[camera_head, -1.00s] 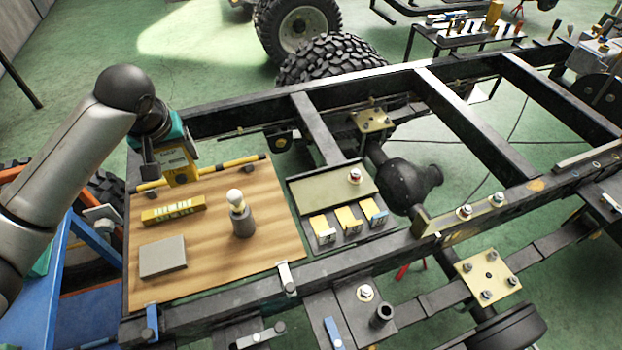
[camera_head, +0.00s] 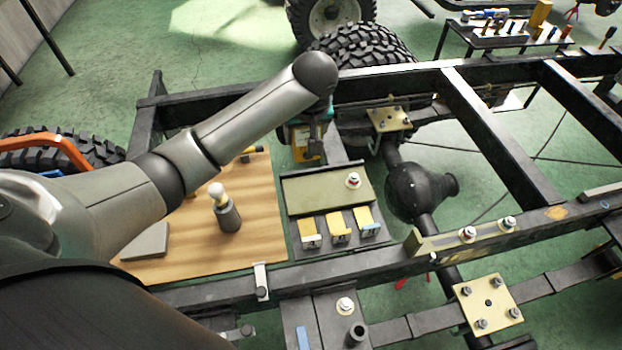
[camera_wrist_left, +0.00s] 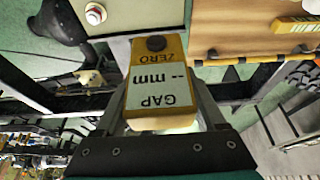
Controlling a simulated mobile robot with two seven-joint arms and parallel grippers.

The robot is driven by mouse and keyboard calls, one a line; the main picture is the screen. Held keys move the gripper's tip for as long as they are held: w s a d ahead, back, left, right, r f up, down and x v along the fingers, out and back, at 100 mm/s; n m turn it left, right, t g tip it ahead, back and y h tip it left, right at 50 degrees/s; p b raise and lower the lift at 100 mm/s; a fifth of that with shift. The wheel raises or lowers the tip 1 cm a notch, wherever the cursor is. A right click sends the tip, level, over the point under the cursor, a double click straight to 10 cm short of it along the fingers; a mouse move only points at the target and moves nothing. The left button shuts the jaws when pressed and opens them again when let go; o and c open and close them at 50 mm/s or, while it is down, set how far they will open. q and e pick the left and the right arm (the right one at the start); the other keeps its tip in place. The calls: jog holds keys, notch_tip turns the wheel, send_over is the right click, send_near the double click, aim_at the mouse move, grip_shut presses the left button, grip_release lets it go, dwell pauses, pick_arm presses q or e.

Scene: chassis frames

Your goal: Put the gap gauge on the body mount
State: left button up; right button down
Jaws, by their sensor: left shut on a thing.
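The yellow gap gauge (camera_head: 303,146) is in my left gripper (camera_head: 318,126), near the frame's rear crossmember, just behind the olive plate (camera_head: 300,190). My arm partly hides it in the head view. In the left wrist view the gauge (camera_wrist_left: 158,85) shows its "GAP -- mm" display and dark ZERO button, between the shut fingers. No part is labelled as the body mount, so I cannot tell which it is. A white-topped, red-ringed fitting (camera_head: 353,181) stands on the olive plate; bolted cream plates (camera_head: 390,118) sit on the frame. My right gripper is out of view.
A wooden board (camera_head: 255,215) carries a grey block (camera_head: 146,242) and a dark post with a pale knob (camera_head: 226,210). Several yellow-topped blocks (camera_head: 338,226) line the olive plate's front. Dark chassis rails surround these. The gap beside the axle housing (camera_head: 412,190) is open.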

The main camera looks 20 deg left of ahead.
pick_arm(q)
jog(key=shift+w+f+b, duration=0.1)
jog(key=shift+f+b, duration=1.75)
jog(key=shift+f, duration=5.2)
jog(key=shift+r, duration=0.1)
jog(key=o, duration=1.5)
